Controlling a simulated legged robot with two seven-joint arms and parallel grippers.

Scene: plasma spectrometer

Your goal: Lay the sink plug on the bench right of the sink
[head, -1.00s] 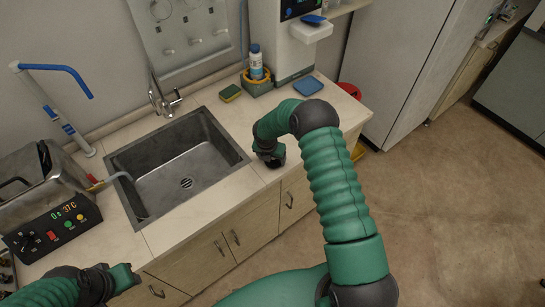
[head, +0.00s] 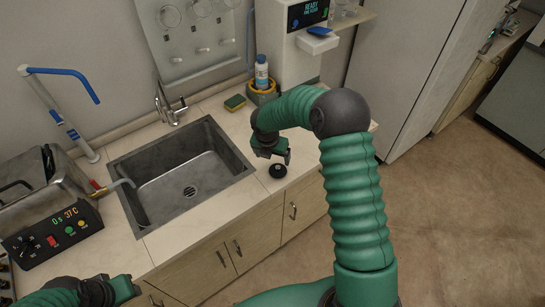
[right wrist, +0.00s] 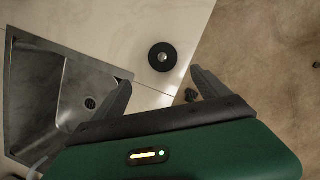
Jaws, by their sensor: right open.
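The black round sink plug (head: 278,171) lies on the bench right of the sink, near the bench's front edge. In the right wrist view the plug (right wrist: 162,57) is a black disc with a pale centre knob. The sink (head: 187,181) is empty, with its drain showing at the bottom. My right gripper (head: 273,157) is open and just above and behind the plug, apart from it. In the right wrist view its two fingers (right wrist: 160,88) are spread wide with nothing between them. My left gripper (head: 122,288) is at the lower left; its jaw state is unclear.
A faucet (head: 170,104) rises behind the sink. A water bath with a control panel (head: 53,233) stands left. Floor lies beyond the bench's front edge.

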